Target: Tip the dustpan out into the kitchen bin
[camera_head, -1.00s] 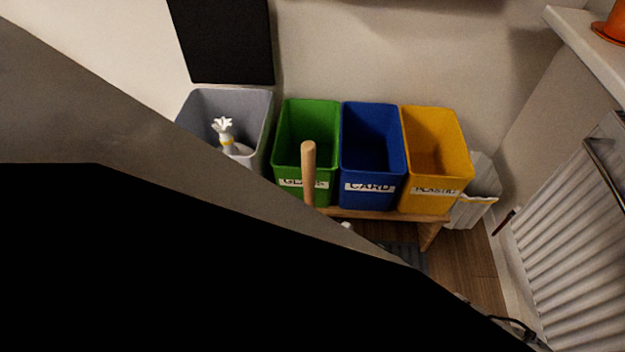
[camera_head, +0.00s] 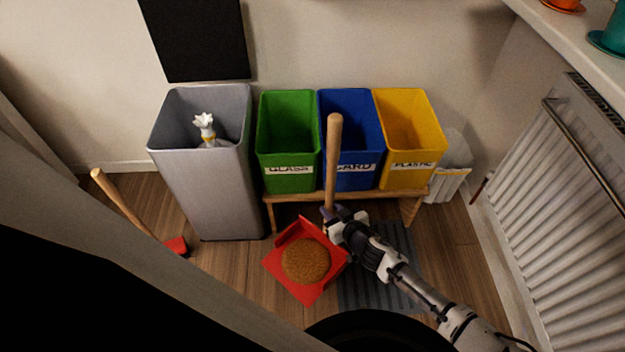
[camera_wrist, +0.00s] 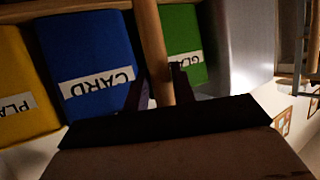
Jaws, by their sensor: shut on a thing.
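The red dustpan (camera_head: 318,285) has a long upright wooden handle (camera_head: 334,150) and carries a round brown heap (camera_head: 305,261). It is low over the floor in front of the bins; I cannot tell if it touches the floor. My gripper (camera_head: 331,217) is shut on the lower part of the handle. In the wrist view the handle (camera_wrist: 153,45) passes between the fingers (camera_wrist: 163,90); the pan is out of that view. The tall grey kitchen bin (camera_head: 203,190) stands open left of the dustpan, with a white bottle-like thing (camera_head: 205,128) inside.
Green (camera_head: 290,150), blue (camera_head: 350,182) and yellow (camera_head: 412,177) bins stand on a low wooden bench (camera_head: 408,210). A red-headed brush (camera_head: 122,207) leans at left. A grey mat (camera_head: 400,255) lies right of the pan; a radiator (camera_head: 560,190) is at right.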

